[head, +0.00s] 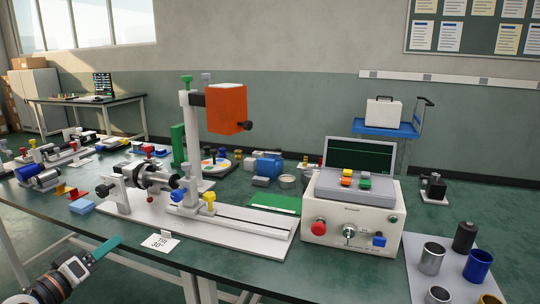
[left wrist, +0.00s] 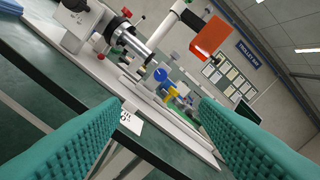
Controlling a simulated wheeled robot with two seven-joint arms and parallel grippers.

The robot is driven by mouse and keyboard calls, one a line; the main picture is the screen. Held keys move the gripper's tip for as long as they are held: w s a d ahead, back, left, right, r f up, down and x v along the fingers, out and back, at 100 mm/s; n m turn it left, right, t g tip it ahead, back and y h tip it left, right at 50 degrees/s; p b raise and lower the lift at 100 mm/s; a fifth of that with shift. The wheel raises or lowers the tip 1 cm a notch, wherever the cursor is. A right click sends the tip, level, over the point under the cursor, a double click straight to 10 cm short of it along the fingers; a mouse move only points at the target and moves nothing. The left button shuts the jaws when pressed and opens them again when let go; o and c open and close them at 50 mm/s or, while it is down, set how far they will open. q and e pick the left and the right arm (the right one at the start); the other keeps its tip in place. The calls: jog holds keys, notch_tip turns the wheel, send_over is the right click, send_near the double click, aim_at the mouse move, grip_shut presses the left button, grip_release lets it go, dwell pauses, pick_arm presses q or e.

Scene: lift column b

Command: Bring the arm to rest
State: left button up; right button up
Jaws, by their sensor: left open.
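My left gripper (head: 106,249) is at the lower left of the head view, off the near edge of the green table (head: 235,262), with a teal finger pointing up and right. In the left wrist view the two teal fingers of my left gripper (left wrist: 160,106) stand wide apart with nothing between them. Beyond them are the table edge and the white bench device (head: 240,222) with its chuck and rail. My right gripper is not in view.
A grey tray (head: 420,262) with several cylinders is at the right. A number card (head: 160,241) lies near the front edge.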

pick_arm(q)
jog(key=s+d+f+m+g+y, duration=0.1)
jog(key=s+d+f+g, duration=0.3)
jog(key=f, duration=0.8)
jog(key=s+d+f+m+g+y, duration=0.15)
jog(key=s+f, duration=0.45)
jog(key=f, duration=0.6)
jog(key=s+d+f+m+g+y, duration=0.1)
jog(key=s+d+f+g, duration=0.3)
jog(key=f, duration=0.9)
jog(key=s+d+f+m+g+y, duration=0.1)
jog(key=s+d+f+g, duration=0.25)
jog(key=s+f, duration=0.55)
jog(key=s+d+f+m+g+y, duration=0.15)
jog(key=s+d+f, duration=0.3)
jog(key=s, duration=0.75)
jog(key=s+a+g+p, duration=0.1)
jog(key=s+a+p, duration=0.3)
jog(key=s+p, duration=1.2)
jog(key=shift+m, duration=0.3)
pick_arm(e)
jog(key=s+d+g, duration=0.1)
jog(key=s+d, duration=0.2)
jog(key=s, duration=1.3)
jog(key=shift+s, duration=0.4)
